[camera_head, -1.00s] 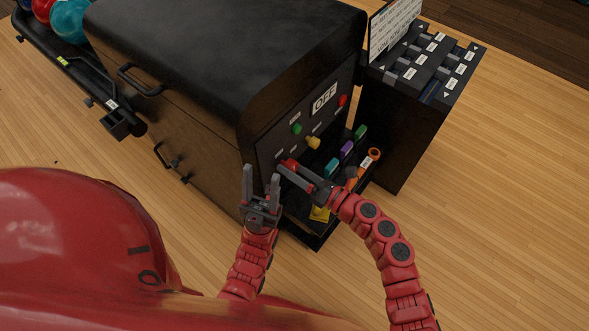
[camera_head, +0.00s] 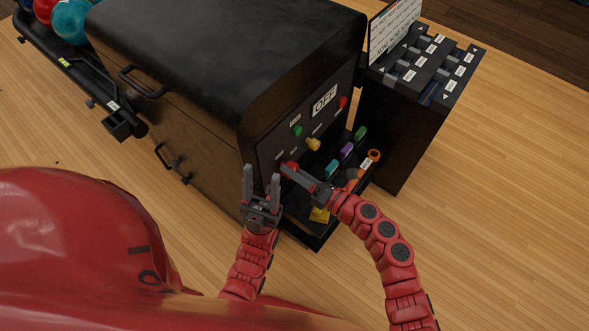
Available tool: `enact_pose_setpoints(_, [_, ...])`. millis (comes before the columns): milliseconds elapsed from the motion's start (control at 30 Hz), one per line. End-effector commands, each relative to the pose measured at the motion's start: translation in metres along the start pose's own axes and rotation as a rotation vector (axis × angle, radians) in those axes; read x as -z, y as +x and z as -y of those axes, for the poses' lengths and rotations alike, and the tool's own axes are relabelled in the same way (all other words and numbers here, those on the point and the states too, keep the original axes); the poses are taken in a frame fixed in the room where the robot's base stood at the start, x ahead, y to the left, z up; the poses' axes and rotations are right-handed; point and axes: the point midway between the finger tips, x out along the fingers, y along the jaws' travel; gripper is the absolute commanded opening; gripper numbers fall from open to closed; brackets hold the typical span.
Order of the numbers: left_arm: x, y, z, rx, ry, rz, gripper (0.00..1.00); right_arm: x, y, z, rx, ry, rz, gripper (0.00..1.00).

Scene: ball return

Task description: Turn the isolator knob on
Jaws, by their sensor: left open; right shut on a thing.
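The isolator knob (camera_head: 291,166) is a small red part low on the dark control panel (camera_head: 268,150) of the ball return. My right gripper (camera_head: 287,169) is shut on it, and its fingers partly hide it, so I cannot tell which way the knob points. A sign reading OFF (camera_head: 325,99) sits on the panel above. My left gripper (camera_head: 262,180) is open and empty, pointing up in front of the panel's lower left corner.
The panel also has a green button (camera_head: 297,131), a yellow knob (camera_head: 313,144) and a red button (camera_head: 343,101). A tray (camera_head: 316,246) below holds several coloured items. A dark cabinet (camera_head: 400,130) stands to the right. Balls (camera_head: 72,20) rest on the rack at upper left.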

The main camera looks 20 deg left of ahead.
Motion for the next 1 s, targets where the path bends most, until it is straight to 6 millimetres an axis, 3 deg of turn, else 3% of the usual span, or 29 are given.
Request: enact_pose_setpoints(1000, [0.016,0.093,0.005,0.0,0.0,0.0,0.5,-0.004,0.0,-0.002,0.004,0.923,0.004,0.04])
